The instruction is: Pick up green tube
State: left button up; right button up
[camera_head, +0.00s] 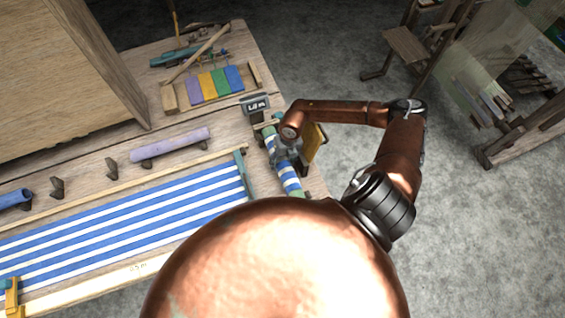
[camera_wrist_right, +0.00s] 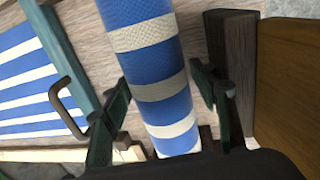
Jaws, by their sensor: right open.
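A roll of blue-and-white striped cloth (camera_head: 291,178) lies near the right edge of the table. A small green part (camera_head: 268,131) shows at its far end, possibly the tube; the rest of any tube is hidden by cloth and my arm. In the right wrist view the roll (camera_wrist_right: 158,92) runs between the two dark green fingers of my right gripper (camera_wrist_right: 161,82). The fingers are open, one on each side, with a visible gap on the right. In the head view my right gripper (camera_head: 286,154) is over the roll, partly covered by my arm. My left gripper is not in view.
A purple tube (camera_head: 170,143) and a blue tube (camera_head: 15,198) rest on pegs. Striped cloth (camera_head: 130,222) lies flat to the left. A small display (camera_head: 256,105) stands behind the roll. A wooden block (camera_wrist_right: 232,60) and brown board (camera_wrist_right: 285,75) stand close right of the gripper.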

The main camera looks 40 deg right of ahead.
aim_at(282, 160)
jog(key=shift+f, duration=0.3)
jog(key=shift+c, duration=0.5)
jog(key=c, duration=1.2)
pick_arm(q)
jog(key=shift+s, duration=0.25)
pick_arm(e)
jog(key=shift+w+r, duration=0.1)
jog(key=shift+r, duration=0.15)
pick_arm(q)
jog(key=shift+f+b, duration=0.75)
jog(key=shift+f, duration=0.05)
pick_arm(e)
notch_tip(282, 160, up, 10)
jog(key=shift+a+f, duration=0.1)
jog(key=shift+f, duration=0.05)
